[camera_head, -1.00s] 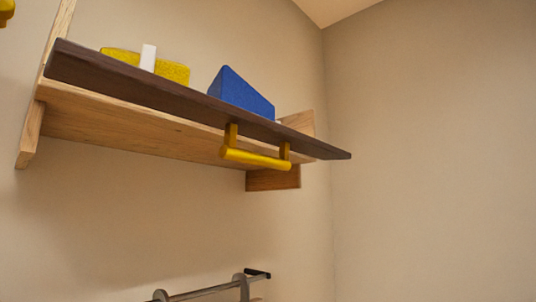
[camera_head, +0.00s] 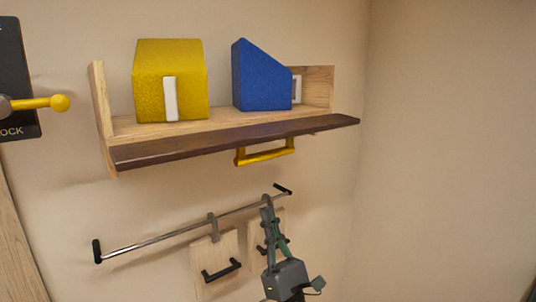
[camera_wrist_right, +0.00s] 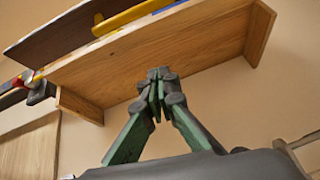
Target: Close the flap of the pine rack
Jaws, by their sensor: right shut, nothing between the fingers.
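The pine rack (camera_head: 325,92) is a wall shelf with light wood end boards. Its dark brown flap (camera_head: 220,141) is open, sticking out along the front, with a yellow bar handle (camera_head: 265,155) under it. The underside of the flap (camera_wrist_right: 75,32) and the handle (camera_wrist_right: 140,14) show at the top of the right wrist view. My right gripper (camera_head: 268,205) is shut and empty, below the handle and apart from it, in front of the hanging rail. Its fingertips (camera_wrist_right: 158,78) appear against the rack's underside in the wrist view. My left gripper is not in view.
A yellow block (camera_head: 190,70) and a blue slanted block (camera_head: 262,80) stand on the rack. A metal rail (camera_head: 160,239) with hanging wooden boards (camera_head: 205,258) is below. A lock panel with a yellow lever (camera_head: 40,103) is at left. The wall at right is bare.

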